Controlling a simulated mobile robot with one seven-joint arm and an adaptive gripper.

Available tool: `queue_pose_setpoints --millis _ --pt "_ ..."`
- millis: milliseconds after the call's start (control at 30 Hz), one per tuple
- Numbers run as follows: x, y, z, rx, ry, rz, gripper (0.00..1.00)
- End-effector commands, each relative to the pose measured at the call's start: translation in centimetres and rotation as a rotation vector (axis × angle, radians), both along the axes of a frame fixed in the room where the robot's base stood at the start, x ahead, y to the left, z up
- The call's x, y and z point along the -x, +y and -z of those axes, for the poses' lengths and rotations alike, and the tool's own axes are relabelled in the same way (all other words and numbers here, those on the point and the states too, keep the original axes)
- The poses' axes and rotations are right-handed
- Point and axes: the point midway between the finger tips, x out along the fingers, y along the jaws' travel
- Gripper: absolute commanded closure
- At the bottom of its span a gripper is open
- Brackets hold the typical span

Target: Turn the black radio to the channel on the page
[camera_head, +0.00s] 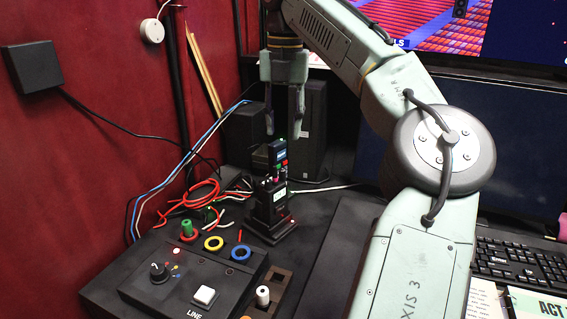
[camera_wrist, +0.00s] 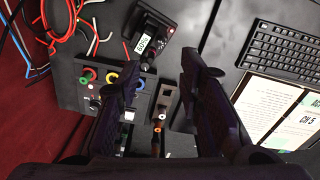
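The black radio (camera_head: 268,203) stands upright in a dark base on the desk, with a small pale display on its front and coloured parts near its top. In the wrist view the radio (camera_wrist: 152,40) is at the top centre; its display text is too small to read surely. The page (camera_wrist: 283,112) lies at the right in the wrist view and shows "CH 5"; part of it, reading "ACT", shows at the lower right of the head view (camera_head: 537,305). My gripper (camera_head: 283,133) is open and empty above the radio, apart from it. Its two fingers also show in the wrist view (camera_wrist: 165,82).
A black control box (camera_head: 190,275) with a knob, a white button and coloured rings is in front of the radio. Loose red wires (camera_head: 190,200) lie at left. Speakers (camera_head: 308,130) stand behind. A keyboard (camera_head: 520,262) is at right.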

Motion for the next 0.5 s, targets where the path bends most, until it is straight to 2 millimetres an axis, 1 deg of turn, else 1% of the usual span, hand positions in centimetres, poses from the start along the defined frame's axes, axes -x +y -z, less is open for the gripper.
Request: queue_pose_setpoints --millis 67,167,333,500 --pt "0.0 0.0 -0.1 -0.001 0.000 -0.051 0.67" --pt "0.0 0.0 0.5 -0.001 0.002 -0.076 0.67" --pt "0.0 0.0 2.8 -0.005 0.003 -0.077 0.67" --pt "0.0 0.2 6.1 -0.006 0.004 -0.076 0.67"
